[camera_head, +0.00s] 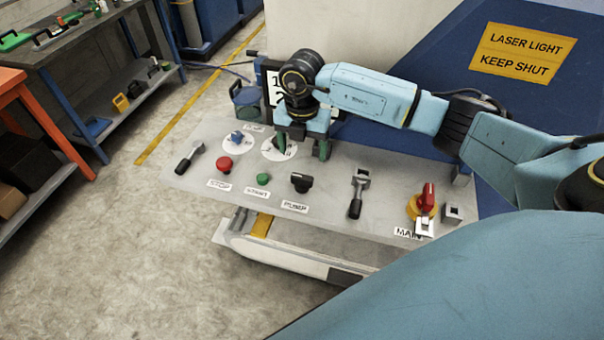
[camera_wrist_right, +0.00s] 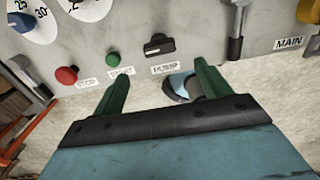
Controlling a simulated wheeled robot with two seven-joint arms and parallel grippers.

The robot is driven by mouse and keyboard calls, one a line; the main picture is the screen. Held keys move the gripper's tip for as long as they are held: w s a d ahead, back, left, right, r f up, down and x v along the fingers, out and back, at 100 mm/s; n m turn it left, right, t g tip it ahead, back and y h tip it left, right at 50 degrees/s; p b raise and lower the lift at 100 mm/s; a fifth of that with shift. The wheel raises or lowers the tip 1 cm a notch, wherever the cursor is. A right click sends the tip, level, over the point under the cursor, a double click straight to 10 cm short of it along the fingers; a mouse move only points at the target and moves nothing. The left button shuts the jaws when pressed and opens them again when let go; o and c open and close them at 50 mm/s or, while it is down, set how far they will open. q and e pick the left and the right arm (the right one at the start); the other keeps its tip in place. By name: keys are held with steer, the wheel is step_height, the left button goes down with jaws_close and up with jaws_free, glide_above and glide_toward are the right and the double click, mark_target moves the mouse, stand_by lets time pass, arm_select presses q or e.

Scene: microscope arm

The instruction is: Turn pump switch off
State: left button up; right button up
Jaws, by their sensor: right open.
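The pump switch (camera_head: 301,182) is a black rotary knob on the grey slanted panel (camera_head: 390,185), above a PUMP label (camera_head: 295,206). In the right wrist view the pump switch (camera_wrist_right: 158,45) has its bar lying roughly crosswise, with a pale mark along it. My right gripper (camera_head: 302,147) is open and empty, its green fingers pointing down over the panel behind the switch. In the wrist view the right gripper (camera_wrist_right: 163,76) has its fingers apart with the switch beyond the gap; nothing is between them. My left gripper does not show.
A red STOP button (camera_head: 224,164) and green START button (camera_head: 263,179) sit left of the switch. Black-handled levers (camera_head: 355,208) flank the controls. A red and yellow MAIN switch (camera_head: 426,200) is at the right. Round dials (camera_head: 237,143) lie farther back, partly by the gripper.

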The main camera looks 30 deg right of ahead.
mark_target(302, 176)
step_height(302, 176, down, 10)
steer(key=shift+a+f, duration=0.1)
steer(key=shift+f, duration=0.1)
steer(key=c, duration=1)
